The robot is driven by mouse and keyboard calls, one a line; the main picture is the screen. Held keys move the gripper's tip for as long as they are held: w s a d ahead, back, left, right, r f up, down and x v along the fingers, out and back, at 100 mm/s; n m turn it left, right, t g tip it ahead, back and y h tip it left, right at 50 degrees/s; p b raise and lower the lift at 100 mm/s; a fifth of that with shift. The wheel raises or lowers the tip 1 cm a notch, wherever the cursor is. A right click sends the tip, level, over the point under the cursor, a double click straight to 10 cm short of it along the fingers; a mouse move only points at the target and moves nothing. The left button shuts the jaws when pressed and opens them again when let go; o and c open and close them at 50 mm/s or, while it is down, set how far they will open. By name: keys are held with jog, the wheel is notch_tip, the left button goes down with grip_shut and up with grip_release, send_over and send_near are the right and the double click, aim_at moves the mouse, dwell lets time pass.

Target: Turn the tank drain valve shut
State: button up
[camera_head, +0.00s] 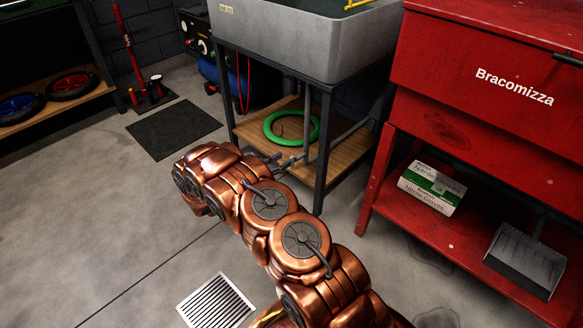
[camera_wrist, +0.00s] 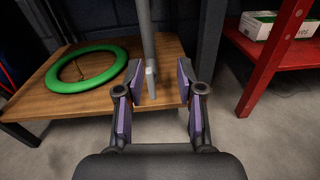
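The grey tank (camera_head: 300,45) stands on a dark metal frame in the head view. A grey drain pipe (camera_wrist: 146,30) comes down under it, and it also shows in the head view (camera_head: 309,120). A flat grey piece (camera_wrist: 151,82), apparently the valve's lever, hangs at the pipe's lower end. My gripper (camera_wrist: 160,80) is open, its purple-padded fingers apart on either side of this piece. The piece is nearer the left finger; I cannot tell whether they touch. In the head view my gripper (camera_head: 283,160) is small beside the frame, and the valve is hard to make out.
A green ring (camera_wrist: 52,86) lies on the wooden shelf (camera_wrist: 85,105) left of the pipe. A dark frame leg (camera_head: 324,150) stands close on the right. Beyond it is a red cabinet (camera_head: 440,95) with a glove box (camera_head: 432,188).

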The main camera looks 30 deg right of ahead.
aim_at(292, 157)
jog(key=shift+n+t, duration=0.5)
jog(key=shift+n, duration=0.1)
jog(key=shift+w+d+f+b, duration=0.55)
jog(key=shift+d+f+b, duration=0.15)
jog(key=shift+d, duration=0.45)
jog(key=shift+w+d+f+b, duration=0.5)
jog(key=shift+d+f+b, duration=0.15)
jog(key=shift+d, duration=0.5)
jog(key=shift+w+d+f+b, duration=0.6)
jog(key=shift+d+b, duration=0.15)
jog(key=shift+d, duration=0.4)
grip_shut()
